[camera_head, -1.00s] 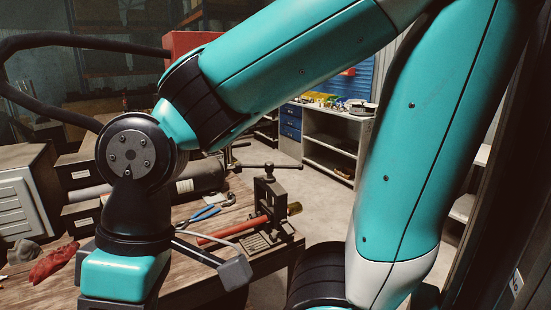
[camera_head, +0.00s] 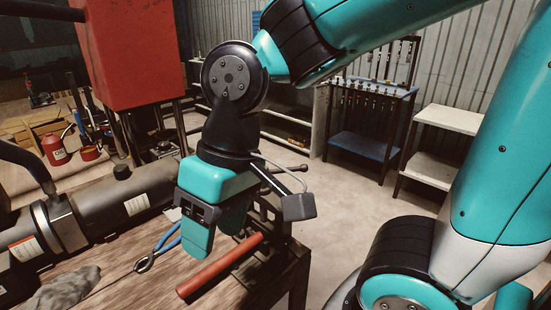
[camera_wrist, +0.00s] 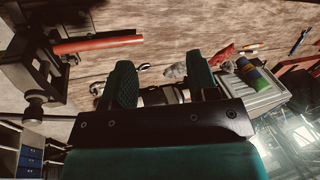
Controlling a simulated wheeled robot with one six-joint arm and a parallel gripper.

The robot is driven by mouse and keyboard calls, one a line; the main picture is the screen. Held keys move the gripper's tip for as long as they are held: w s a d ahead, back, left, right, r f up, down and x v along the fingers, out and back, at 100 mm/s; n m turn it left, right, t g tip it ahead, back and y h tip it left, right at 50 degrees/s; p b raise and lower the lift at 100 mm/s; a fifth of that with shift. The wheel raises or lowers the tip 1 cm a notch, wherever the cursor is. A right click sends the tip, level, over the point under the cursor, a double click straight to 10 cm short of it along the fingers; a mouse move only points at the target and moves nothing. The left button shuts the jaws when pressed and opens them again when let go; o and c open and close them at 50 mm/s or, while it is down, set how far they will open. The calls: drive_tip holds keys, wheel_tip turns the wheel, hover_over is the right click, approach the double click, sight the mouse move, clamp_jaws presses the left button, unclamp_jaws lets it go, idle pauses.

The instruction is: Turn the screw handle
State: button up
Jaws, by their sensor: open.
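The hose crimper (camera_head: 270,215) is a dark metal press clamped at the bench's right edge, with a red hose (camera_head: 222,266) lying at its base. The screw handle (camera_head: 292,171) is a thin bar; in the head view only its right part shows behind my gripper. My gripper (camera_head: 216,238) is open and empty, pointing down in front of the crimper and partly hiding it. In the wrist view the crimper (camera_wrist: 28,45) and the red hose (camera_wrist: 97,45) are at the left, outside the two fingers. A round dark knob on the crimper (camera_wrist: 34,100) shows there too.
Blue-handled pliers (camera_head: 157,250) and a grey rag (camera_head: 65,290) lie on the bench (camera_head: 125,280). A large dark cylinder (camera_head: 115,205) lies behind them. A red machine (camera_head: 130,55) stands at the back left. The floor (camera_head: 345,215) right of the bench is clear.

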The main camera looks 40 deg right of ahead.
drive_tip(key=w+d+r+m+h+p, duration=0.2)
drive_tip(key=w+d+r+m, duration=0.45)
drive_tip(key=d+m, duration=0.55)
drive_tip(key=w+d+r+m+h+p, duration=0.2)
drive_tip(key=w+d+r+m, duration=0.4)
drive_tip(key=m, duration=1)
drive_tip(key=f, duration=0.6)
drive_tip(key=d+f+p, duration=0.1)
drive_tip(key=f, duration=0.5)
drive_tip(key=f+p, duration=0.1)
drive_tip(key=f, duration=0.5)
drive_tip(key=shift+w+d, duration=0.15)
drive_tip(key=shift+w, duration=0.2)
clamp_jaws()
